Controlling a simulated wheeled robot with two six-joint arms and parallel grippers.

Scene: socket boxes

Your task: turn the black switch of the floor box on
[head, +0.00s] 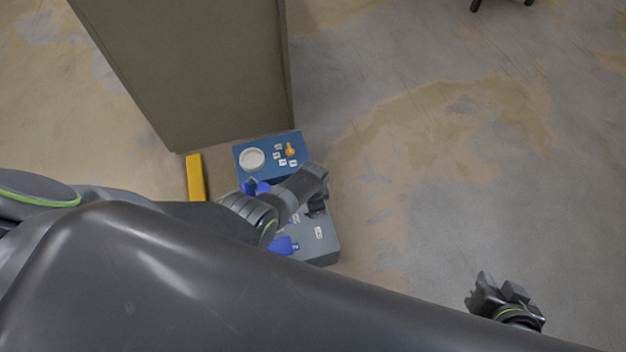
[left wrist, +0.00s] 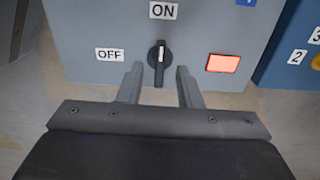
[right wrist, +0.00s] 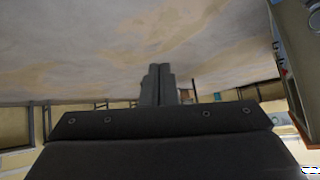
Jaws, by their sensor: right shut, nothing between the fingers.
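The grey floor box (head: 325,248) stands on the floor, partly covered by my left arm in the head view. In the left wrist view its face (left wrist: 90,25) shows the black switch (left wrist: 160,62), with the ON label (left wrist: 163,10) above and the OFF label (left wrist: 109,54) to the left. The switch's grip lies vertical in the picture, its white mark at the top, towards ON. A red lamp (left wrist: 222,63) beside it looks lit. My left gripper (left wrist: 159,72) is open, one finger on each side of the switch. My right gripper (head: 500,290) is shut and empty, away to the right.
A blue box (head: 262,174) with a white disc and an orange switch stands behind the grey box. A yellow block (head: 195,178) lies left of it. A large olive cabinet (head: 200,70) rises behind. The floor (head: 450,180) to the right is clear.

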